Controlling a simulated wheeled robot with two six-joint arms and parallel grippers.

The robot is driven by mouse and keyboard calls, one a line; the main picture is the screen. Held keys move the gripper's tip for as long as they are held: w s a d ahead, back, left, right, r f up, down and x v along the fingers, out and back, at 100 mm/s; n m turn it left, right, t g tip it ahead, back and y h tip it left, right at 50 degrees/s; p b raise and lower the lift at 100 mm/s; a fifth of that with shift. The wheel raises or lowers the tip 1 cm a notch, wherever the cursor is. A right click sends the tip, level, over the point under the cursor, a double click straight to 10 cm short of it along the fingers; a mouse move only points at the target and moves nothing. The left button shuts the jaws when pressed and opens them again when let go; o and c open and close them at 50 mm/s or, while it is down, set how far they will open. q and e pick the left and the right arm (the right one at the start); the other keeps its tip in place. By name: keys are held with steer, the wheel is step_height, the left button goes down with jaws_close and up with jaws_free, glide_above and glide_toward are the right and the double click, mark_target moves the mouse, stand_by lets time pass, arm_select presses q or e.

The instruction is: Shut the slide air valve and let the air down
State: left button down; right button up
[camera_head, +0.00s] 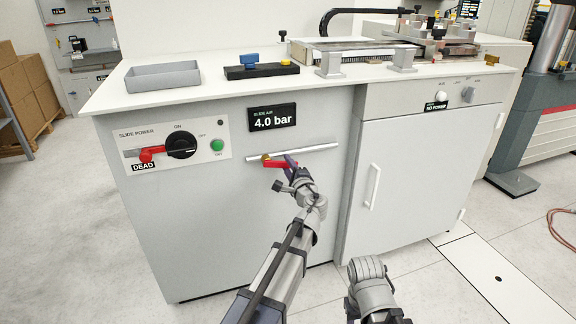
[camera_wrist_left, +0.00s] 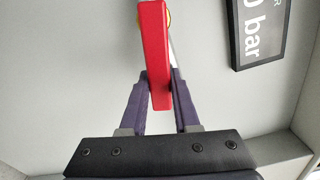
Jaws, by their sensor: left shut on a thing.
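The slide air valve has a red lever (camera_head: 281,164) on a brass body (camera_head: 266,158), on a pale pipe (camera_head: 318,148) across the cabinet front. In the head view the lever lies roughly along the pipe, just below it. My left gripper (camera_head: 292,162) is at the lever's right end. In the left wrist view the red lever (camera_wrist_left: 155,55) runs between the two dark fingers of my left gripper (camera_wrist_left: 160,95), which are shut on it. The slide air display (camera_head: 273,118) above reads 4.0 bar. My right gripper is not visible; only part of my right arm shows.
A slide power panel (camera_head: 175,145) with a black knob, a red handle and a DEAD label is left of the valve. A cabinet door (camera_head: 420,170) with a white handle (camera_head: 374,186) is on the right. A grey tray (camera_head: 163,78) stands on the worktop.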

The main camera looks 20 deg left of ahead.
arm_select(q)
steer(key=s+a+f+m+b, duration=0.3)
steer(key=a+f+m+b, duration=0.1)
steer(key=m, duration=1.1)
steer(key=shift+s+a+f, duration=0.3)
steer(key=shift+a+f, duration=0.15)
steer(key=shift+a, duration=0.2)
steer(key=c, duration=0.6)
jaws_free()
steer(key=shift+c, duration=0.2)
steer(key=v, duration=0.7)
steer(key=shift+s+d, duration=0.25)
steer(key=shift+s, duration=0.1)
